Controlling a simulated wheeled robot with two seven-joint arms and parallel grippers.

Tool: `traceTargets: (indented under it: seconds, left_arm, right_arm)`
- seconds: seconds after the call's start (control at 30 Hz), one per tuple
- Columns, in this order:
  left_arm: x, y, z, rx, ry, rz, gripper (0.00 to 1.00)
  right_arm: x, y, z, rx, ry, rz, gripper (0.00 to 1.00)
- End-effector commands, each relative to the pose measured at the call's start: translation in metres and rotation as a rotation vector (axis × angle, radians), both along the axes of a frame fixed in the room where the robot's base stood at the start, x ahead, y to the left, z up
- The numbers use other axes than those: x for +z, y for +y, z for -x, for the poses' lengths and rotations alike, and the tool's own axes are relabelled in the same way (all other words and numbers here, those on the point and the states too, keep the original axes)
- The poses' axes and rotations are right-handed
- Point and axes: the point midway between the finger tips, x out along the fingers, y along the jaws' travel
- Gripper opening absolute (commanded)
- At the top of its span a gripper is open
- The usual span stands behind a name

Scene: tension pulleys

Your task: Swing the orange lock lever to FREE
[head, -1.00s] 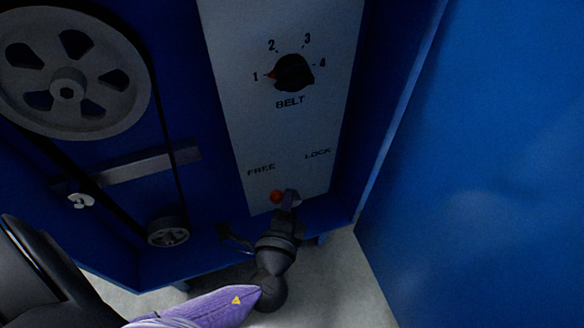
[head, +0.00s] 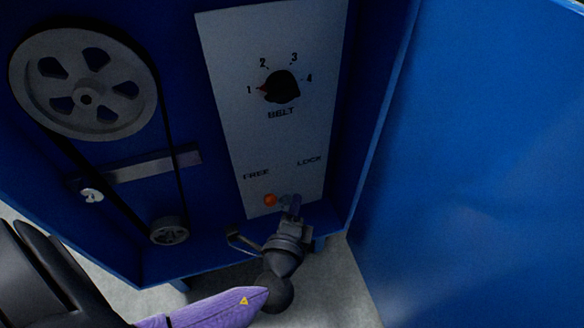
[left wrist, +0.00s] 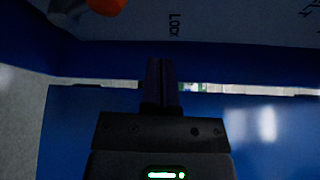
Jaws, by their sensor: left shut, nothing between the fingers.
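The orange lock lever (head: 270,200) shows as a small orange knob low on the grey panel (head: 230,110), below the FREE and LOCK labels and nearer FREE. In the left wrist view the orange knob (left wrist: 106,5) is at the top edge, cut off by the frame. My left gripper (head: 293,200) is shut with nothing in it, just right of the knob and in front of the panel's lower end. In the left wrist view its fingers (left wrist: 161,82) are together, below the LOCK label. I cannot tell whether they touch the lever. My right gripper is not in view.
A black BELT dial (head: 281,87) with its red mark at 1 sits higher on the panel. A large pulley (head: 118,105) and a small pulley (head: 169,230) share a belt at left. A blue door (head: 480,170) stands to the right.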

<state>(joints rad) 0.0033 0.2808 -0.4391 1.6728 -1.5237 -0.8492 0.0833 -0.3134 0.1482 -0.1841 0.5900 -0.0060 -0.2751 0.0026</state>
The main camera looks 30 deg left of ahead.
Motion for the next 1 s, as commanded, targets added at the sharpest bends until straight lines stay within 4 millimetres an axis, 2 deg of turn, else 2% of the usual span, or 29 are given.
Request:
traceTargets:
  seconds: [0.07,0.2,0.4,0.6,1.0]
  left_arm:
    - [-0.008,-0.008,0.015,-0.001,0.005,-0.001,0.00]
    - [-0.019,-0.021,0.040,-0.001,0.004,-0.002,0.00]
    - [-0.029,-0.035,0.065,-0.001,0.002,0.000,0.00]
    - [-0.031,-0.039,0.071,-0.002,-0.001,0.000,0.00]
    - [-0.030,-0.038,0.070,-0.002,-0.002,0.000,0.00]
  right_arm:
    - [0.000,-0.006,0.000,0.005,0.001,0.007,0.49]
    - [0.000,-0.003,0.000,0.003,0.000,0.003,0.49]
    - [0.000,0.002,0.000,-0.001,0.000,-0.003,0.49]
    - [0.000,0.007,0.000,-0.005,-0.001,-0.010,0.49]
    - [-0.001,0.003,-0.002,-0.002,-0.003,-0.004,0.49]
